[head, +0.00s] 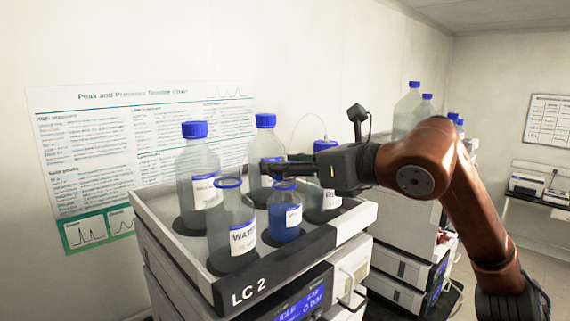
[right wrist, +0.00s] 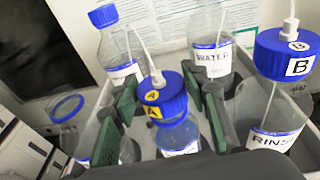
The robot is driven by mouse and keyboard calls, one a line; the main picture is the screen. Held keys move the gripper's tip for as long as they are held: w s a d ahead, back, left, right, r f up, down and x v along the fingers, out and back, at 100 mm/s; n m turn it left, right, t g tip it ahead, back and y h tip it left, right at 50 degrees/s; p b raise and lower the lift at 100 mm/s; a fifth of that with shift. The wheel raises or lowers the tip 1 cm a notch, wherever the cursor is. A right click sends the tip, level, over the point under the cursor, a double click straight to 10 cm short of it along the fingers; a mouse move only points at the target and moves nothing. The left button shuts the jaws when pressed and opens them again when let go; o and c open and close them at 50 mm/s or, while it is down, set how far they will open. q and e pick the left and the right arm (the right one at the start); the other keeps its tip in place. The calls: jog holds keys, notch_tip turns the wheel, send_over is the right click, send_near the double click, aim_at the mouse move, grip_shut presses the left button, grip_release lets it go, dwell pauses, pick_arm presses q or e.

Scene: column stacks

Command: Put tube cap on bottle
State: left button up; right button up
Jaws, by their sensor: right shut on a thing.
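My right gripper (head: 275,169) is shut on the blue tube cap (right wrist: 160,97), which has a yellow "A" tag and a white tube. The cap sits between the green finger pads in the right wrist view. Directly below it is a small bottle (head: 285,218) with blue liquid and a white label, which also shows in the right wrist view (right wrist: 178,137). I cannot tell whether the cap is seated on its neck or just above it. In the head view the fingers largely hide the cap. My left gripper is not in view.
An uncapped bottle (head: 232,232) with a blue neck ring stands at the tray's front left. Two capped clear bottles (head: 197,170) (head: 265,145) stand behind. The rinse bottle (head: 330,198) with cap "B" (right wrist: 288,52) is close on the right. The tray (head: 300,258) has a low rim.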

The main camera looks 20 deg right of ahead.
jog(key=shift+f+b, duration=0.3)
jog(key=shift+f, duration=0.2)
dwell(0.6)
jog(key=o, duration=1)
jog(key=shift+o, duration=0.2)
jog(key=v, duration=1.2)
